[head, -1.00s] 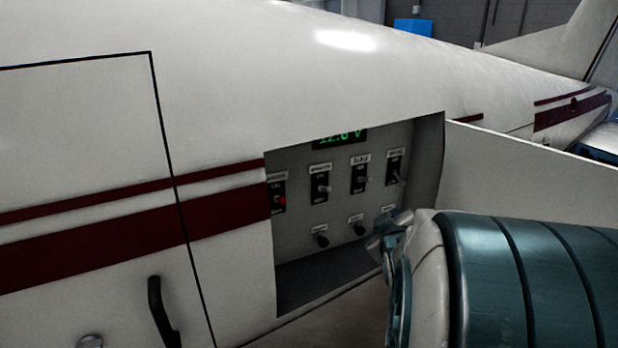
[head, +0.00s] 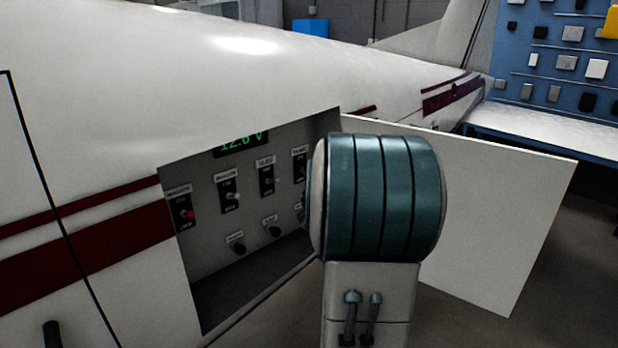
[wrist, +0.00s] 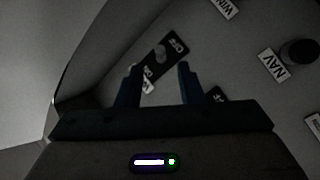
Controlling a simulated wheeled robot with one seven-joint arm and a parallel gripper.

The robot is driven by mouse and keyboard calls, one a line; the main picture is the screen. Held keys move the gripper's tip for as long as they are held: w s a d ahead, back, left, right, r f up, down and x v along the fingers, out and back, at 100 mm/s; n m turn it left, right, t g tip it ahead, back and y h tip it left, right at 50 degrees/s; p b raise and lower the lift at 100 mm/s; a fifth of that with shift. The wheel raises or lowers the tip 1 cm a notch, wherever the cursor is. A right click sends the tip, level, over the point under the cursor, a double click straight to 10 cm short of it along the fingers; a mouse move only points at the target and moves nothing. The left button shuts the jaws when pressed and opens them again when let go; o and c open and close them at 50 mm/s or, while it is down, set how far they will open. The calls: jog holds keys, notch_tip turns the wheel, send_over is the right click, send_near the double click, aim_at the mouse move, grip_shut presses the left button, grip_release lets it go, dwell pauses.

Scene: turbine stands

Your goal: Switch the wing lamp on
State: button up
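The switch panel (head: 215,255) is recessed in the white fuselage, with a row of toggle switches above a row of dark knobs. In the wrist view, my gripper (wrist: 160,67) is open, its two dark fingers apart. A black switch plate marked OFF (wrist: 177,46) with a pale toggle (wrist: 160,54) lies just beyond the fingertips; no contact can be made out. A label reading "WIN" (wrist: 226,7) is cut off at the top edge, and a NAV label (wrist: 273,65) sits beside a round dark knob (wrist: 299,52). In the head view my arm hides the gripper and the panel's right end.
A green display (head: 241,143) reads about 12.6 V above the switches. A red-tipped toggle (head: 188,213) is at the row's left end. The open white hatch door (head: 500,220) stands right of my arm. A blue tool wall (head: 560,60) and workbench (head: 540,125) are behind.

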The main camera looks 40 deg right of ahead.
aim_at(309, 179)
jog(key=shift+p+x, duration=0.65)
jog(key=shift+x, duration=2.45)
grip_shut()
